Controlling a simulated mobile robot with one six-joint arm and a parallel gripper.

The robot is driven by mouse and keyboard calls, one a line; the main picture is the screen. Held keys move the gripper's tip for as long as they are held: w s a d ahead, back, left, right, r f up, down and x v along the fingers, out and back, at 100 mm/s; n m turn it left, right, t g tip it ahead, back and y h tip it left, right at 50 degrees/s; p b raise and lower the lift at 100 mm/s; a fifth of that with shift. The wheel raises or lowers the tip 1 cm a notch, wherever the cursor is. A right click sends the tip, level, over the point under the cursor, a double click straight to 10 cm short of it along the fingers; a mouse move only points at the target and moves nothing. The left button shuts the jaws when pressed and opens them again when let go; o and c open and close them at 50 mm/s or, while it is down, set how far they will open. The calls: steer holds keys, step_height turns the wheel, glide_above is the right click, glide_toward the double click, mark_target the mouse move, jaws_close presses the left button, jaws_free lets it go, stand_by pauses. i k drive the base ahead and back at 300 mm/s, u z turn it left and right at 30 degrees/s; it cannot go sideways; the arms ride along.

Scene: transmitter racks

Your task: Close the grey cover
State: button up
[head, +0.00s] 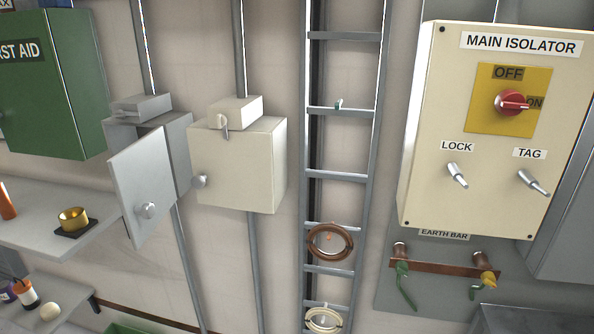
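The grey cover (142,178) is a flat panel with a round metal knob (147,210) low on its face. It stands open at an angle in front of a grey wall box (182,137). A dark gap shows between the cover and the box. Which edge carries the hinge is hard to tell. My gripper is not in view.
A cream box (245,170) with a knob (200,182) sits close to the right. A green first aid cabinet (50,85) and a shelf (30,205) with a brass cup (73,218) are on the left. A cable ladder (337,176) and main isolator panel (490,120) are farther right.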

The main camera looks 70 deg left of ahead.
mark_target(142, 179)
steer(key=u, duration=0.2)
steer(key=k, duration=0.1)
steer(key=u, duration=3)
steer(key=i, duration=1.45)
steer(key=u, duration=0.05)
steer(key=k, duration=1.1)
steer(key=u, duration=0.45)
steer(key=i, duration=0.65)
steer(key=z, duration=0.05)
